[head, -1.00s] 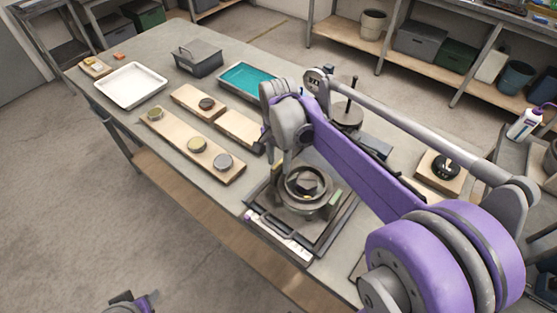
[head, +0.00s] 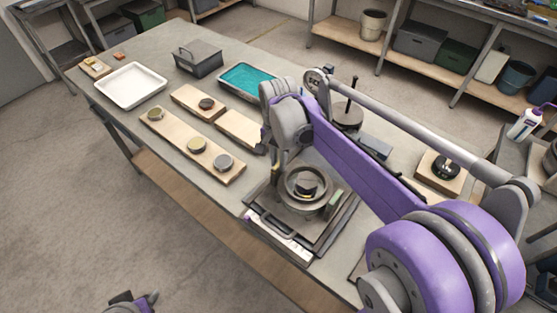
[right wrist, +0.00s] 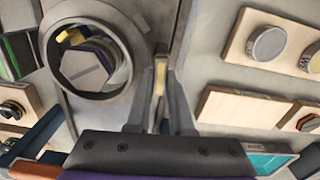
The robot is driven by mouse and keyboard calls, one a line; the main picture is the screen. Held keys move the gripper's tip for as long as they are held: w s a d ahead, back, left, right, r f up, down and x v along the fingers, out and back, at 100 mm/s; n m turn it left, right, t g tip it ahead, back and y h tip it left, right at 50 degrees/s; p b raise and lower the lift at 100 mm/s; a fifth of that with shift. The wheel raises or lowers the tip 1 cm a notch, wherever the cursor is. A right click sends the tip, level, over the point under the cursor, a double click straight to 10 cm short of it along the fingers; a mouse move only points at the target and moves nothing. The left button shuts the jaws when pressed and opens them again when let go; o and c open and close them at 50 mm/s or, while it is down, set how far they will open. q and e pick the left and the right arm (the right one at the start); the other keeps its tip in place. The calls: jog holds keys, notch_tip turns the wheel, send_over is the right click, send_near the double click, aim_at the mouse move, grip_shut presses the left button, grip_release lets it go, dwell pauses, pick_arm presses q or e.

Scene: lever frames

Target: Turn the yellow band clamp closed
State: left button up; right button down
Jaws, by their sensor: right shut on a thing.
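The clamp is a round grey ring fixture (head: 306,188) on a dark plate near the table's front edge. In the head view this gripper (head: 279,162) is at the fixture's left rear, partly hidden by my arm. Only part of my left gripper (head: 134,303) shows at the bottom edge, well away from the table.
Wooden boards with round caps (head: 178,138) lie left of the fixture. A white tray (head: 130,86), grey box (head: 198,58) and teal tray (head: 248,82) stand farther back. A board with a black knob (head: 440,172) is to the right.

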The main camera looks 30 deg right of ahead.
jog(key=n, duration=0.8)
jog(key=shift+n, duration=0.3)
jog(key=n, duration=0.4)
jog(key=shift+d+n, duration=0.1)
jog(key=shift+n, duration=2.1)
jog(key=c, duration=0.8)
grip_release()
jog(key=shift+r, duration=0.15)
